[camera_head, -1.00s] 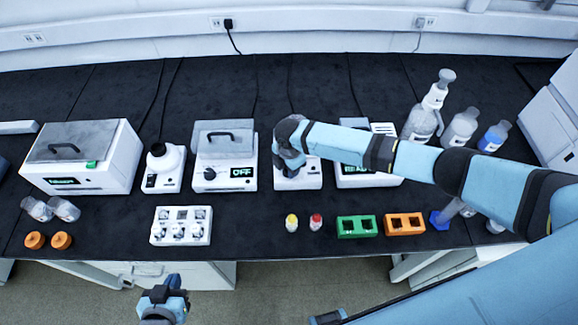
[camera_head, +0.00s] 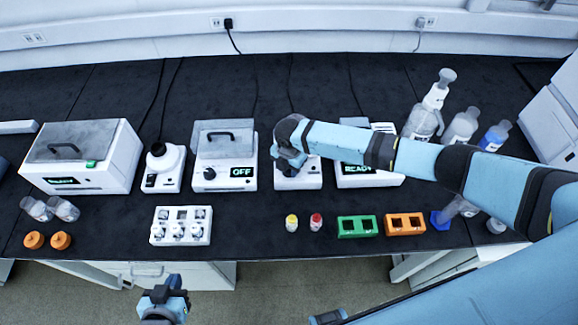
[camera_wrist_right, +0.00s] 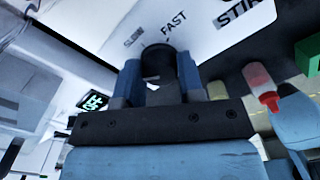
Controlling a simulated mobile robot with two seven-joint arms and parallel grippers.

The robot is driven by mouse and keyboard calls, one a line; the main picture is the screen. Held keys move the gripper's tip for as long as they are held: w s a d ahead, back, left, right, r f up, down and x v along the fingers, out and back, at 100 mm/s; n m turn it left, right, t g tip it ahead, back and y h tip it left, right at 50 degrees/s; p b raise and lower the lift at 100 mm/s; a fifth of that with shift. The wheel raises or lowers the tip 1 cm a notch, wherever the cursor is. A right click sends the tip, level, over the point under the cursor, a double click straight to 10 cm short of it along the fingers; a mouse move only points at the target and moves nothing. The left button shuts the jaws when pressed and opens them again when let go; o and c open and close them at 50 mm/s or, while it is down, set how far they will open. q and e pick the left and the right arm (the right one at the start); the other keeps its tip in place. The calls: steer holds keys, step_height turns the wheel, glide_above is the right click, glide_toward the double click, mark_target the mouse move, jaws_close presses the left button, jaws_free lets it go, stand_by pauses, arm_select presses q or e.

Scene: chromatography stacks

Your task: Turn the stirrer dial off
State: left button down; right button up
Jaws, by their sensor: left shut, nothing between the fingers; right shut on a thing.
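The stirrer (camera_head: 299,176) is a white box on the black bench in the head view, partly hidden by my right arm. Its front panel (camera_wrist_right: 205,25) fills the top of the right wrist view, with the printed words SLOW, FAST and a cut-off STIR. The black dial (camera_wrist_right: 157,62) sits between the fingers of my right gripper (camera_wrist_right: 160,75), which is shut on it. The dial's pointer cannot be made out clearly. My right gripper also shows in the head view (camera_head: 288,160), in front of the stirrer. My left gripper (camera_head: 163,300) is shut and empty, in front of the bench.
Left of the stirrer stands a lidded device (camera_head: 224,160) reading OFF; right of it, a device (camera_head: 370,176) reading READY. Yellow-capped (camera_head: 292,223) and red-capped (camera_head: 316,222) vials, a green rack (camera_head: 357,227) and an orange rack (camera_head: 405,225) stand nearer the bench edge.

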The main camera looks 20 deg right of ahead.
steer(key=o, duration=0.9)
step_height(320, 180, up, 14)
steer(key=shift+f+b, duration=0.1)
steer(key=shift+b, duration=0.5)
